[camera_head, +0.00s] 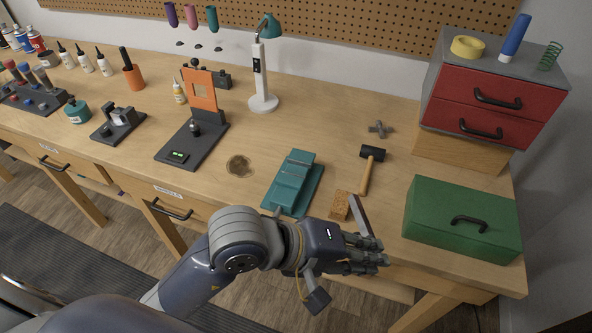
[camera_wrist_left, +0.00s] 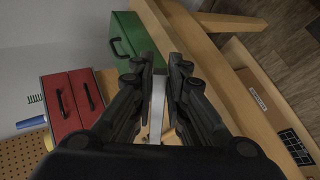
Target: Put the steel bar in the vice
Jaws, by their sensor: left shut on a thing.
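My left gripper (camera_head: 366,254) is at the front edge of the bench, between the teal vice and the green toolbox. It is shut on the steel bar (camera_head: 362,216), a flat grey strip that sticks up and back from the fingers. In the left wrist view the bar (camera_wrist_left: 158,100) shows as a pale strip between the fingers of the left gripper (camera_wrist_left: 160,82). The teal vice (camera_head: 293,183) stands on the bench to the left of the gripper. The bar is apart from it. My right gripper is not in view.
A tan block (camera_head: 340,205) lies just left of the bar. A hammer (camera_head: 369,170) lies behind it. The green toolbox (camera_head: 462,220) stands close on the right, with red drawers (camera_head: 490,98) behind. A black stand with an orange plate (camera_head: 192,140) is left of the vice.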

